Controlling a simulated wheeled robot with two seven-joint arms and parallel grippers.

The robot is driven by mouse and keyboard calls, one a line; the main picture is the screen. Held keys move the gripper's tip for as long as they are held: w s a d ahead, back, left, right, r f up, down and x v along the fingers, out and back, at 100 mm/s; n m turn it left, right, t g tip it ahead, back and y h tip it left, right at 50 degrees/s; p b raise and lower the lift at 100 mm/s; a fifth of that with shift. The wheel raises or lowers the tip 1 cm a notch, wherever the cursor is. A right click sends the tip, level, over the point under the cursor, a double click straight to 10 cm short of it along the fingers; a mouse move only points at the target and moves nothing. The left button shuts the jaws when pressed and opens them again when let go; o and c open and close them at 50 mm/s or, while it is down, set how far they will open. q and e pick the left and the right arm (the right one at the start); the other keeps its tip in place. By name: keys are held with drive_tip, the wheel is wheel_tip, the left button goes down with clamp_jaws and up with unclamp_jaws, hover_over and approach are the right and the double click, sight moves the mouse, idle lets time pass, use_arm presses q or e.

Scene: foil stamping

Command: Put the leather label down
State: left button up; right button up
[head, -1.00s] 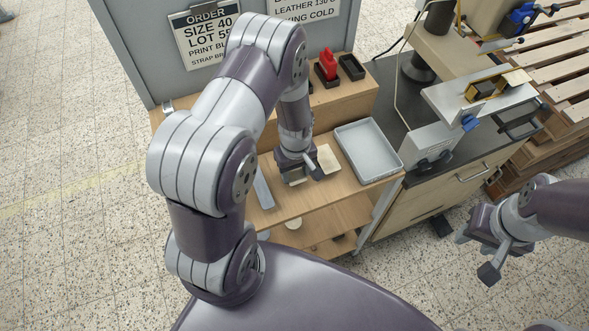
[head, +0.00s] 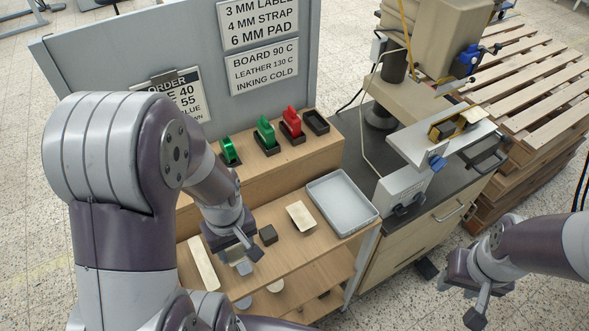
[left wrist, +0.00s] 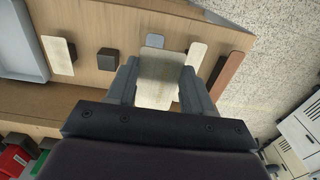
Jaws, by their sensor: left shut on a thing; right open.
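My left gripper (left wrist: 158,88) is shut on a pale cream flat piece, the leather label (left wrist: 158,78), seen between its fingers in the left wrist view. In the head view this gripper (head: 240,246) is over the left part of the wooden bench top (head: 285,262); the label is hidden or hard to make out there. Whether the label touches the bench cannot be told. My right gripper (head: 478,292) is open and empty, out over the floor at the right.
A similar cream piece (head: 301,215) and a dark block (head: 268,235) lie right of the left gripper. A pale strip (head: 203,262) lies at left. A grey tray (head: 342,203) sits at the right. Stamps (head: 265,133) stand on the raised shelf behind; the press (head: 410,150) stands further right.

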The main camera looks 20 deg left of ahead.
use_arm(q)
drive_tip(key=w+d+f+m, duration=0.2)
drive_tip(key=w+m, duration=0.1)
drive_tip(key=w, duration=0.3)
drive_tip(key=w+d+f+m, duration=0.1)
drive_tip(key=w+f+m, duration=0.2)
drive_tip(key=w, duration=0.3)
drive_tip(key=w+d+f+m, duration=0.2)
drive_tip(key=w+m, duration=0.2)
drive_tip(key=w, duration=0.2)
drive_tip(key=shift+w+d+f, duration=0.25)
drive_tip(key=shift+w+d, duration=0.05)
drive_tip(key=shift+w, duration=0.1)
